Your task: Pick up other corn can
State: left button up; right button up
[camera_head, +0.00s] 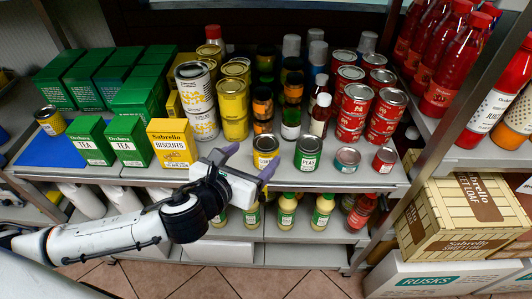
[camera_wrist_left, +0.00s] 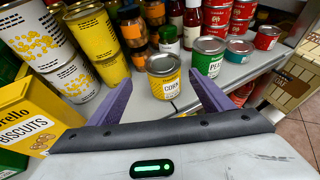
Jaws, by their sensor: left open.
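In the left wrist view the corn can (camera_wrist_left: 163,78) stands ahead, between the directions of the two purple fingers. My left gripper (camera_head: 245,163) is open and empty, just in front of the can. Its fingers also show in the left wrist view (camera_wrist_left: 160,92), and I see no contact with the can. Another small yellow-labelled can (camera_head: 50,120) stands on a blue mat (camera_head: 52,150) at the far left; its label is too small to read.
A green peas can (camera_head: 308,153) stands just right of the corn can. A yellow biscuits box (camera_head: 172,144) and green tea boxes (camera_head: 127,141) stand to the left. Tall yellow cans (camera_head: 232,108) stand behind. Bottles fill the lower shelf. Shelf space shows in front of the tall cans.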

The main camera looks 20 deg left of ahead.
aim_at(266, 147)
pick_arm(q)
jog(key=x, duration=0.7)
jog(key=shift+s+d, duration=0.1)
jog(key=shift+d, duration=0.25)
jog(key=c, duration=1.3)
